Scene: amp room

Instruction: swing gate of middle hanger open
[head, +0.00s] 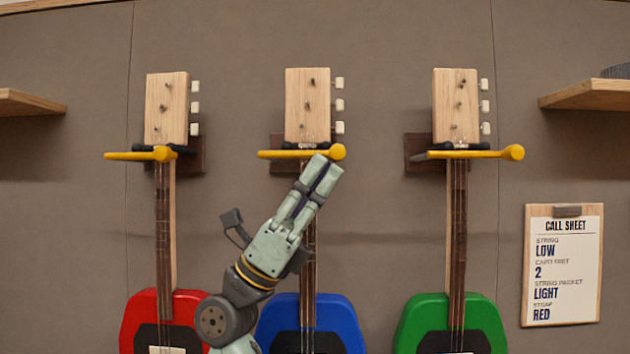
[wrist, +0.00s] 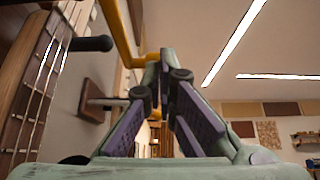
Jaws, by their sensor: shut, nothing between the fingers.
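The middle hanger's yellow gate (head: 290,154) lies level across the neck of the blue guitar (head: 312,325). Its round knob (head: 338,152) is at the right end. My gripper (head: 328,163) is shut and empty, angled up to the right, with its fingertips just below and overlapping the knob in the head view. In the wrist view my fingertips (wrist: 166,55) are together, close beside a yellow bar (wrist: 117,32); I cannot tell whether they touch. My gripper and wrist hide part of the blue guitar's neck and body.
A red guitar (head: 138,325) hangs at left and a green guitar (head: 410,325) at right, each with a yellow gate across its neck. Wooden shelves (head: 25,103) (head: 590,95) stick out at both sides. A call sheet clipboard (head: 563,265) is on the wall.

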